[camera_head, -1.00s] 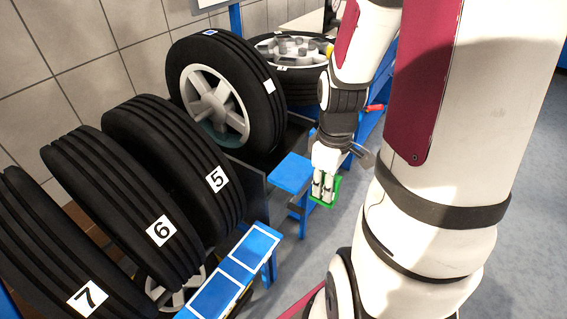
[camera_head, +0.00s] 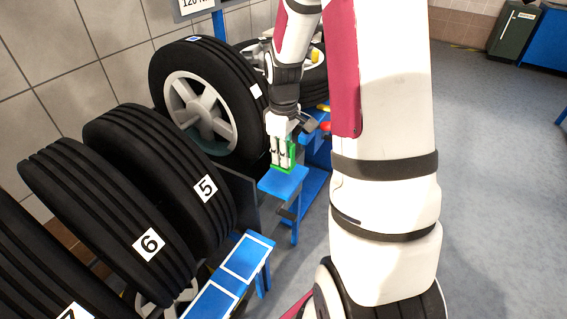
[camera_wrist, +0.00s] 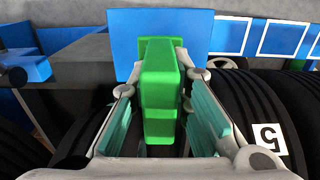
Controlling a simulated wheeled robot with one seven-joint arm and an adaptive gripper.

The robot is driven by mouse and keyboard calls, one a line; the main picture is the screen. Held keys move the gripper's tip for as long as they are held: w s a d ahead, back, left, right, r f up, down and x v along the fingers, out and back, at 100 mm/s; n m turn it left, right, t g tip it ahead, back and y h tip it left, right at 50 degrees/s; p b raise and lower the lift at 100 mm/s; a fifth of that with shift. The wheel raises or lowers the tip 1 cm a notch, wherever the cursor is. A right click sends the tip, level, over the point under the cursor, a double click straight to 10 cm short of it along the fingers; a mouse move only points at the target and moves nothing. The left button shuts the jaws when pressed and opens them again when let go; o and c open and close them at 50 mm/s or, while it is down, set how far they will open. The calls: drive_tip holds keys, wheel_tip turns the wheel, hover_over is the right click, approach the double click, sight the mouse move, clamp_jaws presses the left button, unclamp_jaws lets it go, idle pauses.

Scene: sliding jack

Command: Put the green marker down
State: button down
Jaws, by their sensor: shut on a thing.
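My gripper (camera_head: 281,164) is shut on the green marker (camera_wrist: 160,92), a bright green block seen between both fingers in the wrist view. In the head view only a green edge of the marker (camera_head: 293,158) shows around the fingertips; the rest is hidden by the fingers. The gripper points down at the small blue platform (camera_head: 284,184), near its back edge. I cannot tell whether the marker touches the platform. In the wrist view the blue platform (camera_wrist: 205,32) lies just beyond the marker's far end.
Numbered tyres stand in a row at left, with tyre 5 (camera_head: 196,170) nearest the platform and tyre 6 (camera_head: 120,215) beside it. A blue rail with white-outlined squares (camera_head: 247,258) runs in front. An upright wheel (camera_head: 205,100) stands behind. Open floor (camera_head: 490,180) lies at right.

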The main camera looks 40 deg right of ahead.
drive_tip(key=shift+f, duration=1.6)
drive_tip(key=shift+f, duration=0.1)
drive_tip(key=c, duration=1.5)
unclamp_jaws()
drive_tip(key=shift+f, duration=0.1)
wheel_tip(320, 180, up, 12)
drive_tip(key=shift+a+r+p, duration=0.1)
drive_tip(key=shift+r+p, duration=0.15)
drive_tip(key=shift+p, duration=0.25)
drive_tip(key=s+a+r+m+t, duration=0.1)
drive_tip(key=s+a+r+m, duration=0.1)
drive_tip(key=s+a+r, duration=0.9)
drive_tip(key=s+a, duration=0.3)
drive_tip(key=s+a+m+t, duration=0.1)
drive_tip(key=s+a, duration=0.1)
drive_tip(key=s, duration=0.2)
drive_tip(key=s+a+m, duration=0.1)
drive_tip(key=s+a, duration=0.2)
drive_tip(key=s, duration=0.1)
drive_tip(key=shift+s+a+r+t, duration=0.1)
drive_tip(key=shift+s+a+t, duration=0.2)
drive_tip(key=shift+t, duration=0.1)
